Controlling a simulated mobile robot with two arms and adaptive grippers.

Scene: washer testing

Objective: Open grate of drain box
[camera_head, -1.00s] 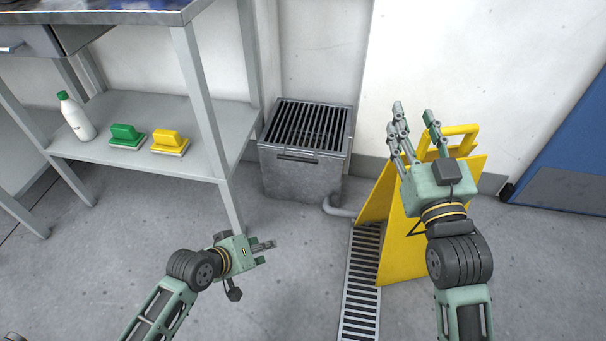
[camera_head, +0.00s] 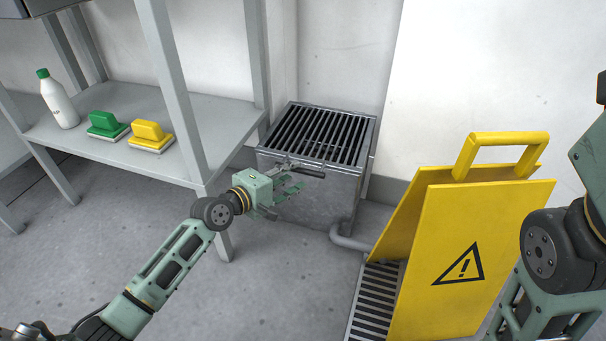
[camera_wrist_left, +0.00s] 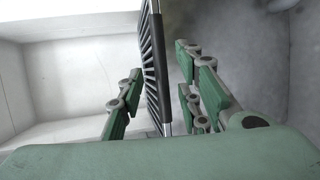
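The drain box (camera_head: 315,200) is a grey metal box against the back wall. Its dark slatted grate (camera_head: 320,135) lies flat and closed on top. A dark handle (camera_head: 297,169) is on the upper front, partly behind my gripper.
A yellow warning sign (camera_head: 445,260) stands right of the box, by a floor drain channel (camera_head: 374,300). A metal shelf table (camera_head: 110,160) at left holds a bottle (camera_head: 59,102), a green brush (camera_head: 106,123) and a yellow brush (camera_head: 150,134). A pipe (camera_head: 350,241) leaves the box low at right.

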